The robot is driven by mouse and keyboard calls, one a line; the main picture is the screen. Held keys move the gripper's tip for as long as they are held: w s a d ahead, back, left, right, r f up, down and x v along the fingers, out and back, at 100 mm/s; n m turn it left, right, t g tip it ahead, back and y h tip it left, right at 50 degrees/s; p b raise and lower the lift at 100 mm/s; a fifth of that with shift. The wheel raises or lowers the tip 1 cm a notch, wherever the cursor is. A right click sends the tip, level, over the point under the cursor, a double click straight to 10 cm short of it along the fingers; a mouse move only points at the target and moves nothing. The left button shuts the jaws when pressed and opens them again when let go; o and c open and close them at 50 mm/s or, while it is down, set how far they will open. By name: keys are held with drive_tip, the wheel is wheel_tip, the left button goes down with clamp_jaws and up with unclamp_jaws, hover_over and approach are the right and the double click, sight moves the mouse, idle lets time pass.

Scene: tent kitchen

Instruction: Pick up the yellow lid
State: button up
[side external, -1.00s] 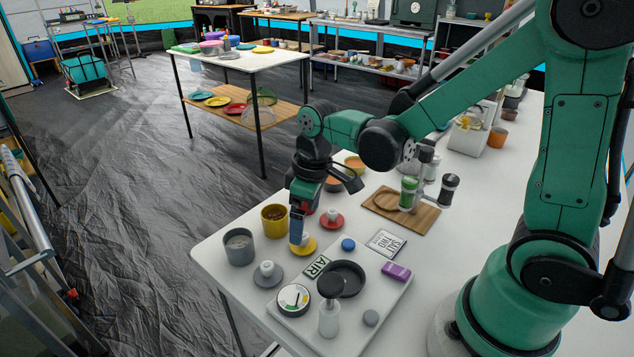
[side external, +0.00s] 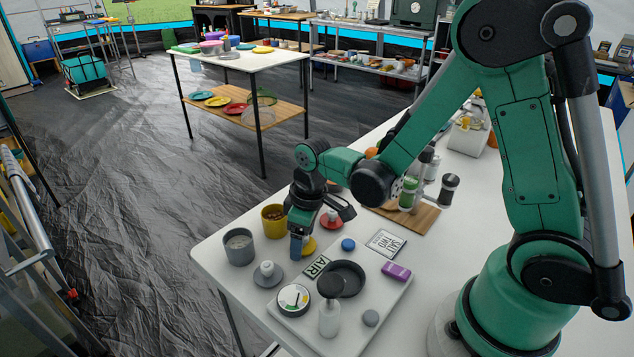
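The yellow lid (side external: 310,246) lies on the white table, mostly hidden behind my gripper; only its right part shows, and its knob is hidden. My gripper (side external: 299,251) points down right at the lid, its blue finger low in front of it. Whether the fingers touch the knob, and how far apart they are, I cannot tell. The yellow pot (side external: 273,220) stands upright and uncovered just left of my gripper, with brown contents.
A grey pot (side external: 239,247) and grey lid (side external: 267,275) are to the left. A red lid (side external: 331,220) is behind on the right. A white board (side external: 350,325) in front holds a black dish (side external: 345,276), a dial and a bottle. A wooden board (side external: 424,216) with shakers stands right.

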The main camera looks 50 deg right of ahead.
drive_tip(key=c, duration=0.7)
drive_tip(key=shift+c, duration=0.3)
drive_tip(key=shift+r, duration=0.15)
wheel_tip(320, 180, up, 18)
drive_tip(key=shift+w+f, duration=1.15)
drive_tip(key=shift+f, duration=1.05)
drive_tip(key=shift+w+f, duration=1.1)
drive_tip(key=shift+f, duration=1.05)
drive_tip(key=shift+w+f, duration=1.15)
drive_tip(key=shift+f, duration=1.05)
